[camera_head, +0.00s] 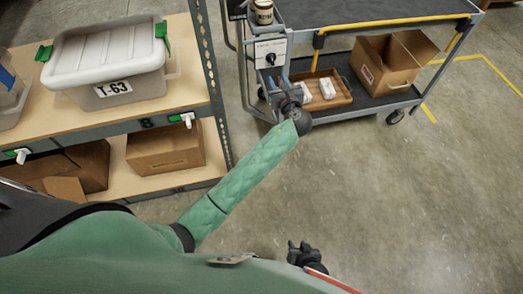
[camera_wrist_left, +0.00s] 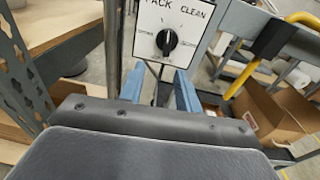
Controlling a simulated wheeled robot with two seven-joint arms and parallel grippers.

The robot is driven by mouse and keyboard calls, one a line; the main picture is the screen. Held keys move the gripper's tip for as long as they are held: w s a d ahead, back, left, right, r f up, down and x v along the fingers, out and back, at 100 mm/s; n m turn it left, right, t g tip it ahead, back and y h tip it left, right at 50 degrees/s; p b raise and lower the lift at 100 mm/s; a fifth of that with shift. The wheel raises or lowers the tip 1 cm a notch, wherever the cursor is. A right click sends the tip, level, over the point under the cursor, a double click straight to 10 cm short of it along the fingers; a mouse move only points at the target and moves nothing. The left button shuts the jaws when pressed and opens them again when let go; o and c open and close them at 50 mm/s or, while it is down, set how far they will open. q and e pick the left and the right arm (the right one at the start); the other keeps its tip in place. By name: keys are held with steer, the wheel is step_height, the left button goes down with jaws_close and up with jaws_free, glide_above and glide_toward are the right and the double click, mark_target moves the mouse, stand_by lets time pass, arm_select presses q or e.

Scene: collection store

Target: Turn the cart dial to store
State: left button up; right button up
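The cart dial (camera_wrist_left: 166,40) is a black knob on a white panel in the left wrist view. "CLEAN" and part of another word ending in "ACK" show above it; smaller marks at its sides are unreadable. The knob looks roughly upright, but its exact setting is unclear. In the head view the dial (camera_head: 270,58) sits on the cart's near left end. My left gripper (camera_wrist_left: 160,70) is open and empty, its two blue fingers just below and in front of the dial, apparently not touching it. My right gripper (camera_head: 302,252) is low in the head view, away from the cart; its opening is unclear.
The cart (camera_head: 395,20) has a yellow rail, a can (camera_head: 263,12) on top, and below a wooden tray (camera_head: 338,100) with white items and an open cardboard box (camera_head: 393,60). Shelving with a lidded bin (camera_head: 110,65) stands left.

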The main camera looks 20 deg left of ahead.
arm_select(q)
steer(key=s+f+n+g+h+p, duration=0.2)
steer(key=s+n+g+h, duration=0.3)
steer(key=s+n, duration=0.7)
steer(key=s+d+f+n+g+h+p, duration=0.1)
steer(key=s+f+n+g+h+p, duration=0.2)
steer(key=s+n, duration=0.9)
steer(key=shift+s+f+n+g+h, duration=0.3)
steer(key=shift+f+n+g+h, duration=0.6)
steer(key=shift+n+h, duration=0.25)
